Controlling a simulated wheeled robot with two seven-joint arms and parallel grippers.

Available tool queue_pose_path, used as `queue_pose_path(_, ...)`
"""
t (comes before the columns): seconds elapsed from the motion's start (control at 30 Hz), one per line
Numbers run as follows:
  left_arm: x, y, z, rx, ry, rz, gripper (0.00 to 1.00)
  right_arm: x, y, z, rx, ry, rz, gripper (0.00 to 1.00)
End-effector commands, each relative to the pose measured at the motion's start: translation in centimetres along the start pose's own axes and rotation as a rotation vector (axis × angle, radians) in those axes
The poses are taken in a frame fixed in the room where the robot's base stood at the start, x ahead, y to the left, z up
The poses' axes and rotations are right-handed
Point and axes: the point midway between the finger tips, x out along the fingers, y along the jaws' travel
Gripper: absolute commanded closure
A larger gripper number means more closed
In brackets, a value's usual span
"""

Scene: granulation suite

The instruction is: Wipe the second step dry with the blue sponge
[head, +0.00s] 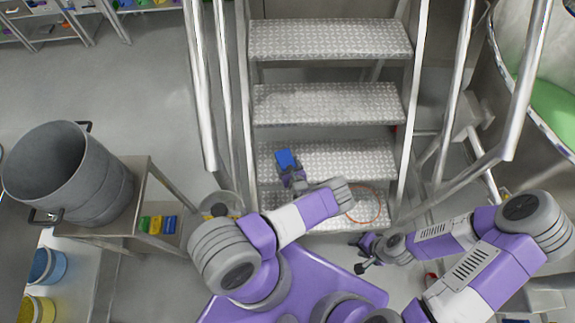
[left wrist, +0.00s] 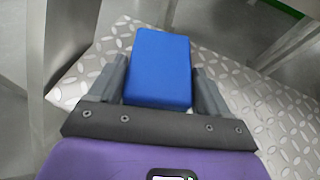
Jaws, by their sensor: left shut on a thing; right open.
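The blue sponge (head: 286,160) is held between the fingers of my left gripper (head: 292,176), over the left part of the second step (head: 350,158) from the bottom. In the left wrist view the sponge (left wrist: 160,68) sits between both fingers of the left gripper (left wrist: 157,90), with the diamond-plate tread (left wrist: 225,80) behind and below it. I cannot tell whether the sponge touches the tread. My right gripper (head: 362,254) is open and empty, low in front of the stairs at the right. No water is clearly visible on the step.
Metal handrails (head: 205,90) flank the stairs. An orange ring (head: 364,204) lies at the bottom step (head: 325,218), partly behind my left arm. A large steel pot (head: 75,178) stands on a side table (head: 150,185) at the left, with several coloured sponges (head: 157,224) on a lower shelf.

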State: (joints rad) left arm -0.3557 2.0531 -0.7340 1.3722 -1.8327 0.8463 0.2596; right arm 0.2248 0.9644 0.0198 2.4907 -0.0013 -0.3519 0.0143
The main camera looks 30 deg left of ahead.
Motion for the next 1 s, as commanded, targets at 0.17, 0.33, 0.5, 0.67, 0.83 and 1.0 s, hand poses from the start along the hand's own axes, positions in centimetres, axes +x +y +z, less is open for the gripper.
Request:
queue_pose_path(0.17, -0.8, 0.0, 2.1, 0.000, -0.001, -0.001, 0.56, -1.9, -0.7, 0.1, 0.000, 0.000, 0.000, 0.57)
queue_pose_path(0.33, -1.1, -0.1, 2.6, 0.000, -0.001, -0.001, 0.56, -2.4, -0.9, 0.1, 0.000, 0.000, 0.000, 0.57)
queue_pose_path(0.5, -1.0, -0.1, 2.4, 0.000, -0.001, -0.001, 0.56, -2.2, -0.8, 0.1, 0.000, 0.000, 0.000, 0.57)
queue_pose_path(0.67, -1.2, -0.1, 2.9, 0.000, -0.001, -0.001, 0.56, -2.6, -1.0, 0.1, 0.000, 0.000, 0.000, 0.57)
queue_pose_path(0.83, -1.8, -0.1, 4.4, 0.000, -0.001, -0.001, 0.56, -4.0, -1.5, 0.2, 0.000, 0.000, 0.000, 0.57)
queue_pose_path(1.0, -2.2, -0.1, 5.4, 0.000, -0.001, -0.001, 0.56, -5.0, -1.9, 0.2, 0.000, 0.000, 0.000, 0.57)
